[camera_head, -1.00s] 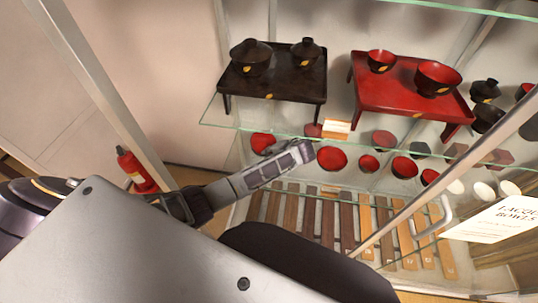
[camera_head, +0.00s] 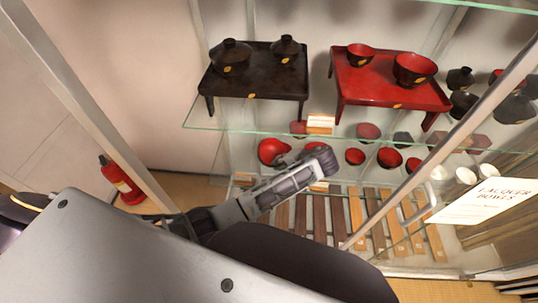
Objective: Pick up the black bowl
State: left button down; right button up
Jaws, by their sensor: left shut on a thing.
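My left arm reaches in from the lower left to the glass cabinet. Its gripper (camera_head: 288,155) points left from the wrist and is shut on a bowl (camera_head: 270,151) whose visible face is red; its outer colour is hard to see. The finger contact is small and partly hidden. My right gripper is not in view.
A red tray-table (camera_head: 385,92) carries two bowls. Several red bowls (camera_head: 389,158) stand on the lower level, above a row of wooden strips (camera_head: 337,218). The shelf's glass edge (camera_head: 300,132), door frame and a sign (camera_head: 487,201) are close. A fire extinguisher (camera_head: 121,180) stands left.

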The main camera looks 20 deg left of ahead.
pick_arm(q)
jog(key=s+d, duration=0.2)
jog(key=d, duration=0.3)
jog(key=shift+s+d, duration=0.35)
jog(key=shift+d, duration=0.05)
